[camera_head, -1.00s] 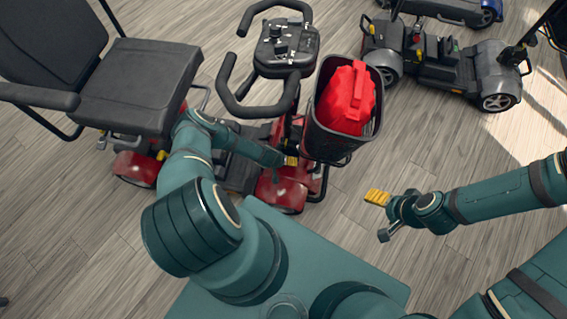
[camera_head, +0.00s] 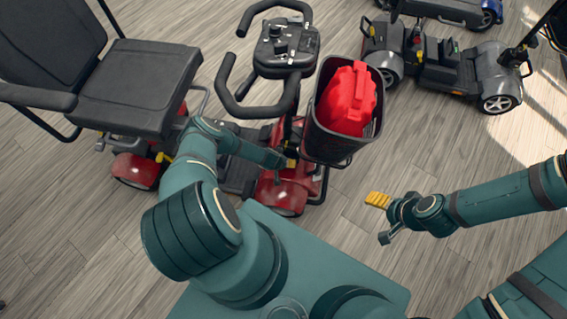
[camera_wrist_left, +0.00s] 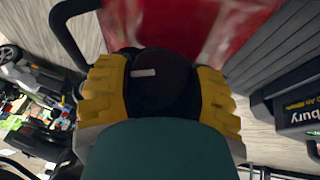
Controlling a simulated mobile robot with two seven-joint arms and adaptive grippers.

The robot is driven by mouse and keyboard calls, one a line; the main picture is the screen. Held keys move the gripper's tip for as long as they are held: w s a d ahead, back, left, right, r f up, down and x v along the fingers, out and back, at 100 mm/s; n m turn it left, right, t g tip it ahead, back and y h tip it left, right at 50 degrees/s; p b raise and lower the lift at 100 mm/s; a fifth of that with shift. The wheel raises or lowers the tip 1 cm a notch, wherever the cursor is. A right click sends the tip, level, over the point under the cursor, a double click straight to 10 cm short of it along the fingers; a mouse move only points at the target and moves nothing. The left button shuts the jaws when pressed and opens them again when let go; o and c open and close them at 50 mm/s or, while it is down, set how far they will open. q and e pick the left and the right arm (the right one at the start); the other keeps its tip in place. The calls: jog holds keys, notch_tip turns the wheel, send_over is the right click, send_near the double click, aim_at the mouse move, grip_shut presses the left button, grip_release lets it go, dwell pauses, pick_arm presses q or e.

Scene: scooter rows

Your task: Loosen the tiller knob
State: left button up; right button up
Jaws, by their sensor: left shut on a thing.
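The tiller knob (camera_wrist_left: 162,85) is a dark round knob with a short white mark on its face, in the middle of the left wrist view. The yellow ridged fingers of my left gripper (camera_wrist_left: 160,98) press on it from both sides. In the head view my left gripper (camera_head: 290,163) is low on the red scooter's tiller, beside the basket; the knob is hidden there. The scooter's tiller head (camera_head: 285,45) has black looped handlebars and stands upright. My right gripper (camera_head: 381,218) is open and empty over the floor, right of the scooter.
A black basket (camera_head: 316,148) with a red jerry can (camera_head: 347,98) hangs at the tiller front, close to my left gripper. The scooter's black seat (camera_head: 137,85) is at left. A grey scooter (camera_head: 440,62) stands at back right. The floor (camera_head: 340,235) around my right gripper is clear.

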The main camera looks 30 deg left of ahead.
pick_arm(q)
jog(key=n+t+h, duration=0.1)
jog(key=h, duration=0.2)
jog(key=shift+s+a+f, duration=0.1)
jog(key=shift+a, duration=0.05)
jog(key=shift+n+t+h, duration=0.3)
jog(key=shift+t+h, duration=0.4)
jog(key=shift+h, duration=0.6)
jog(key=o, duration=1.2)
jog(key=shift+a, duration=0.1)
jog(key=v, duration=1.2)
jog(key=shift+f, duration=0.2)
